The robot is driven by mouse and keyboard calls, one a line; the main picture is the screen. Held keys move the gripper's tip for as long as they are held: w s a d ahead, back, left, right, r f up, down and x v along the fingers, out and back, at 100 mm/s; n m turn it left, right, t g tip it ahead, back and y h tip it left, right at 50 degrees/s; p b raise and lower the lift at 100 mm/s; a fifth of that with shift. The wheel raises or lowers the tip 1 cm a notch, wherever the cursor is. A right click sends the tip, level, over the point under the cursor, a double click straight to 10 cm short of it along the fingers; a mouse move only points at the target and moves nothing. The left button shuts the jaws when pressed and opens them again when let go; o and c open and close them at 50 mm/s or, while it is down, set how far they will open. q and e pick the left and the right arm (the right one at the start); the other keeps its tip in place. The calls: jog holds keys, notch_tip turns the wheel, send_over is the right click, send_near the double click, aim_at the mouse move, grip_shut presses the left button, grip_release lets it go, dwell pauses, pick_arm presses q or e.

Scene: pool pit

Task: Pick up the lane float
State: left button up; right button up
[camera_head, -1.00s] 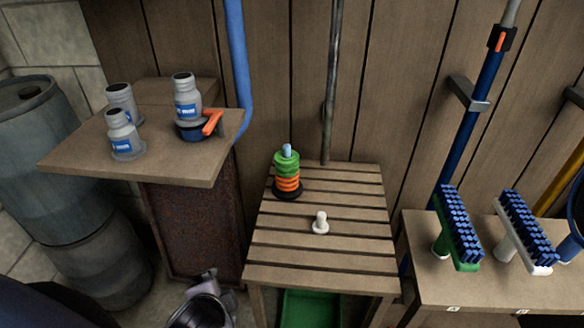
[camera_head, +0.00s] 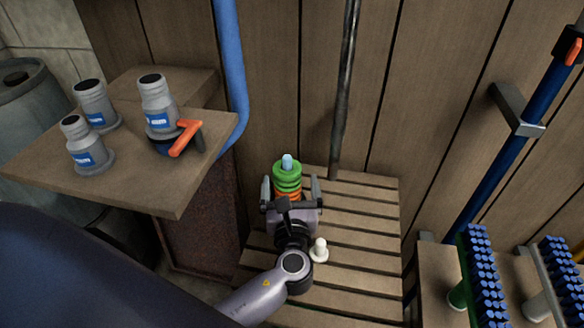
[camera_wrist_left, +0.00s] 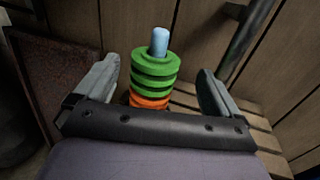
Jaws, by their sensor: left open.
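The lane float is a stack of green discs over orange ones on a pale blue post (camera_head: 287,173), standing upright on the slatted wooden stand. My left gripper (camera_head: 290,190) is open, with one finger on each side of the stack and gaps showing. In the left wrist view the green and orange stack (camera_wrist_left: 155,73) stands between the two open fingers (camera_wrist_left: 153,88), a little beyond them. Its lower part is hidden by my gripper. My right gripper is not in view.
A small white peg (camera_head: 319,250) stands on the slatted stand (camera_head: 365,225) right of my wrist. A shelf (camera_head: 135,190) at left holds several grey bottles and an orange-handled item (camera_head: 185,137). Blue-bristled brushes (camera_head: 482,275) stand at right. A blue pipe (camera_head: 230,75) runs behind.

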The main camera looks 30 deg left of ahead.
aim_at(287, 175)
pick_arm(q)
jog(key=shift+w+a+r, duration=0.1)
jog(key=shift+w+a, duration=0.25)
jog(key=shift+w, duration=0.05)
jog(key=shift+x, duration=2.4)
jog(key=shift+s+a, duration=0.1)
jog(key=c, duration=1.2)
jog(key=shift+o, duration=0.2)
